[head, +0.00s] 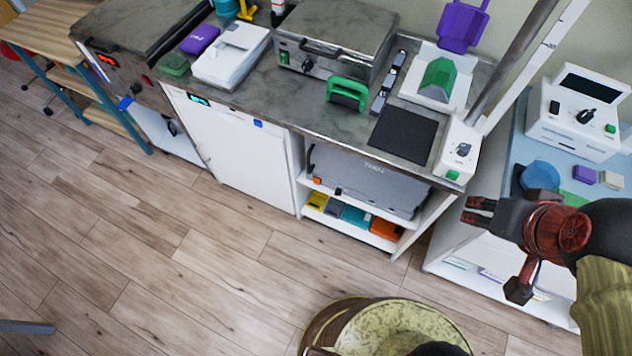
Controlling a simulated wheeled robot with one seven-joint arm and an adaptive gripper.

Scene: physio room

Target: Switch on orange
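No switch labelled orange can be made out. An orange box (386,228) lies on the low shelf under the bench. A white control box (457,150) with a dark knob and a green button stands at the bench's right end. A white device (577,113) with a black knob, a dark switch and a green button stands on the right-hand table. A grey press (334,40) has a knob and a green button on its front. My gripper (474,210) points left, its two dark fingers slightly apart and empty, in front of the right-hand table and apart from these things.
The grey bench (270,95) also holds a green-handled tool (347,93), a black mat (403,134) and a white tray (232,55). The wooden floor (150,240) at left is mostly clear.

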